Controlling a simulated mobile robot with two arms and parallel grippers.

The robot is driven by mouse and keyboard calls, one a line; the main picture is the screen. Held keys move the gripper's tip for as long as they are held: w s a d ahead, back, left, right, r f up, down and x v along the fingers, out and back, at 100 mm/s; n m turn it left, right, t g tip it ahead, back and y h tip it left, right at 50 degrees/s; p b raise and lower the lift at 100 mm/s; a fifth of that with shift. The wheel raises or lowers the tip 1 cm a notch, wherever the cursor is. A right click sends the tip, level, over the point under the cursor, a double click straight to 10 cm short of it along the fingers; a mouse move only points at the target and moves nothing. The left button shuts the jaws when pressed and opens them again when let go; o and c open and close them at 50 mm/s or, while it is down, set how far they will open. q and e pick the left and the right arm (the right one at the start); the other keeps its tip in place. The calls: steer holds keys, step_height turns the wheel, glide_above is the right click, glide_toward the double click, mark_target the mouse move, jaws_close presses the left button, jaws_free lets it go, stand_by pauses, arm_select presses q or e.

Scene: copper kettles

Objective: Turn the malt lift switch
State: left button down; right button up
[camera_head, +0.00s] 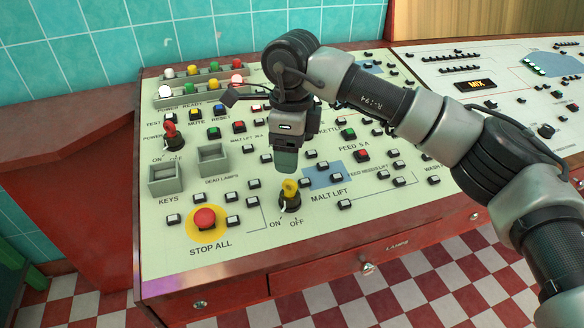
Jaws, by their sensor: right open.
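The malt lift switch (290,200) is a dark rotary switch with a yellow key-like handle, on the cream panel by the words MALT LIFT. ON and OFF are printed just below it. My right gripper (285,165) points down just above and behind the yellow handle in the picture. Its lower end looks close to the handle, but I cannot tell whether they touch. The gap between its fingers is hard to see from this side. My left gripper is not in view.
A red STOP ALL button (204,218) on a yellow disc sits left of the switch. Small buttons cover the panel (350,238). Drawers are below its front edge.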

mark_target(292, 181)
steer(key=shift+s+d+f, duration=0.2)
steer(key=shift+s+f, duration=0.35)
steer(key=shift+f, duration=0.3)
step_height(292, 181, down, 8)
steer(key=shift+w+f, duration=0.15)
steer(key=c, duration=0.9)
